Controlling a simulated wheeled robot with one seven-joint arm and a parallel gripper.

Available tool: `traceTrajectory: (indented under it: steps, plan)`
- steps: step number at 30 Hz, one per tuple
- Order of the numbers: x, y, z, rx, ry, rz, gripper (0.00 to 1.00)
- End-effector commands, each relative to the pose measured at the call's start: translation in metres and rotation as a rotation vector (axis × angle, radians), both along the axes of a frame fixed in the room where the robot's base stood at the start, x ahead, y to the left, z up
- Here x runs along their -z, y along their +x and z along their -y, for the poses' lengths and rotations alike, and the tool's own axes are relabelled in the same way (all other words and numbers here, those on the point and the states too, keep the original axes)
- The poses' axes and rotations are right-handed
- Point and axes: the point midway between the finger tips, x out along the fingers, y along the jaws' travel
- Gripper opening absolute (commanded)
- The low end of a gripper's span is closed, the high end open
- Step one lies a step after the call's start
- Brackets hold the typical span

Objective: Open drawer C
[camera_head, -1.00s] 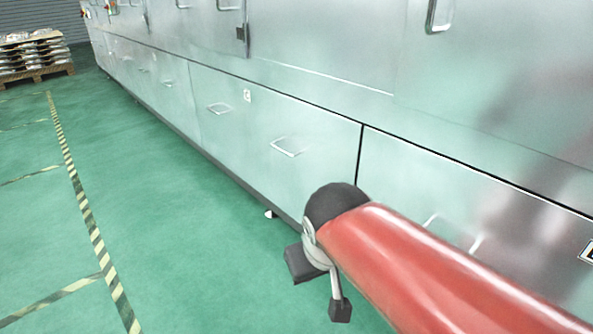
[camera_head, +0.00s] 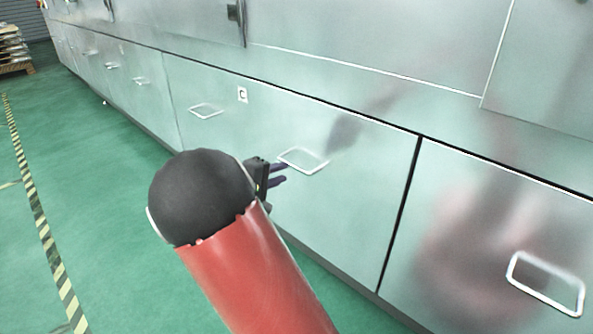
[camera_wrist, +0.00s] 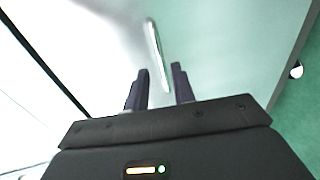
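Drawer C (camera_head: 240,140) is a wide metal drawer front in the lower row, marked with a small "C" label (camera_head: 242,95). It is shut, flush with its neighbours. It has two pale loop handles, a left one (camera_head: 206,111) and a right one (camera_head: 303,161). My gripper (camera_head: 283,174) is just left of and below the right handle, partly hidden behind my wrist. The right handle (camera_wrist: 157,55) shows ahead of the gap between the fingertips, not visibly gripped.
Another drawer with a loop handle (camera_head: 546,284) is to the right, past a dark seam. More drawers run off to the far left. The green floor (camera_head: 90,180) on the left is clear, with a striped tape line (camera_head: 38,220). A loaded pallet (camera_head: 14,50) stands far left.

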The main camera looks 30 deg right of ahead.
Motion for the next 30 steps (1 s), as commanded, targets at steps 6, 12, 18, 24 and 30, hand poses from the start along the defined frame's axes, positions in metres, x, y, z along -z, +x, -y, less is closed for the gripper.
traceTrajectory:
  steps: [6,12,18,24,30]
  plan:
    - [0.007,0.011,0.033,0.005,0.0,-0.001,0.26]
    - [0.013,0.019,0.058,0.004,0.002,-0.001,0.26]
    - [0.015,0.023,0.066,0.002,0.001,-0.002,0.26]
    - [0.015,0.023,0.066,0.002,0.002,-0.002,0.26]
    - [0.015,0.022,0.065,0.002,0.002,-0.002,0.0]
